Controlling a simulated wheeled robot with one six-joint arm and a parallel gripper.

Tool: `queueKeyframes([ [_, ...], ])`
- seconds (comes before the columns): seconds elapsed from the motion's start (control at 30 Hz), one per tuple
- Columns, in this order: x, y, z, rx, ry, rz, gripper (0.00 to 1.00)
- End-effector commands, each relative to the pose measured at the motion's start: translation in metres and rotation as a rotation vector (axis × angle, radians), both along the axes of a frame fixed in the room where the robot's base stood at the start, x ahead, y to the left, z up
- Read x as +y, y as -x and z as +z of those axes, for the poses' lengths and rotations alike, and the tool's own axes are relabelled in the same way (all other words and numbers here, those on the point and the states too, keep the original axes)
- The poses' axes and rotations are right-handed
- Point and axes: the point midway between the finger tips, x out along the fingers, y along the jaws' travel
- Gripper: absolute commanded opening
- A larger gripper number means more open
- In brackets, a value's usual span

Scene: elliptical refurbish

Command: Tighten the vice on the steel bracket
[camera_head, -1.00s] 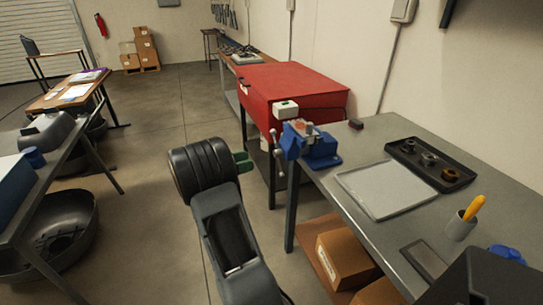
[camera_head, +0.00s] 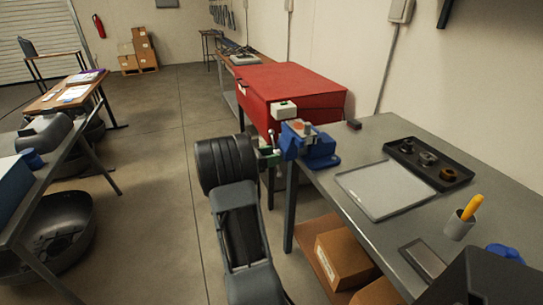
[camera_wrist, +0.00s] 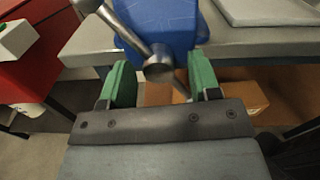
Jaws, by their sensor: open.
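The blue vice (camera_head: 318,150) is mounted at the near-left corner of the grey workbench. A small grey upright piece (camera_head: 307,130) shows at its top; I cannot tell whether it is the steel bracket. In the wrist view, the vice's blue body (camera_wrist: 170,25) is straight ahead, with its metal handle bar (camera_wrist: 128,32) running diagonally through a round screw end (camera_wrist: 158,66). My gripper (camera_wrist: 161,72) is open, its green fingers on either side of the screw end and the bar's lower part. In the head view, my gripper (camera_head: 268,157) is at the vice's left side, partly hidden by my wrist.
The workbench (camera_head: 370,142) also carries a flat grey tray (camera_head: 385,190), a black tray (camera_head: 405,158) with round parts, and a cup (camera_head: 459,226). A red cabinet (camera_head: 300,85) stands just behind the vice. Cardboard boxes (camera_head: 345,257) sit below. Open floor lies to the left.

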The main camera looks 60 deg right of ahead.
Motion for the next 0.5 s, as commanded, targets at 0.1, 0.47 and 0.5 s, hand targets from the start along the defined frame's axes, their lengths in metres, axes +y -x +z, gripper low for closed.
queueKeyframes([
  [0.1,0.0,0.0,-0.0001,0.0,0.0,0.0,0.51],
  [0.47,-0.0003,0.0006,-0.0002,0.0,0.0,-0.002,0.16],
  [0.5,-0.0002,0.0007,-0.0003,0.0,-0.001,-0.002,0.13],
])
